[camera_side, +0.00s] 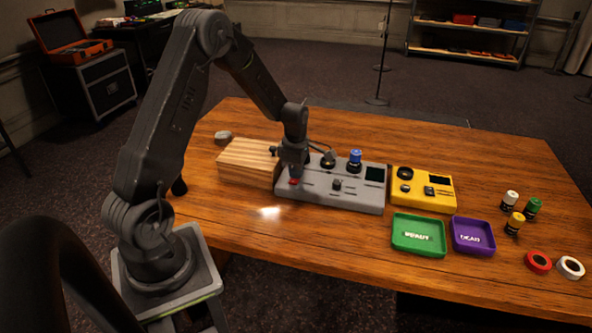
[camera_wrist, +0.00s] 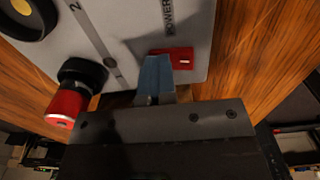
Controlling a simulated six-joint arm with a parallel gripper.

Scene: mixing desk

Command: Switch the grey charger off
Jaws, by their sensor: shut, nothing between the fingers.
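The grey charger (camera_side: 345,197) stands mid-table, with a blue cell (camera_side: 355,160) upright at its back. Its red power switch (camera_side: 294,182) is at the front left corner. In the wrist view the red switch (camera_wrist: 181,58) lies beside the POWER lettering, with a small light mark near its right end. My gripper (camera_side: 293,172) points down over that corner. In the wrist view my shut gripper (camera_wrist: 155,68) overlaps the left part of the switch and hides it; I cannot tell whether it touches.
A wooden block (camera_side: 248,160) is close on the left of the charger. A yellow device (camera_side: 424,187), a green tray (camera_side: 419,249) and a purple tray (camera_side: 473,236) are to the right. The front table is clear.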

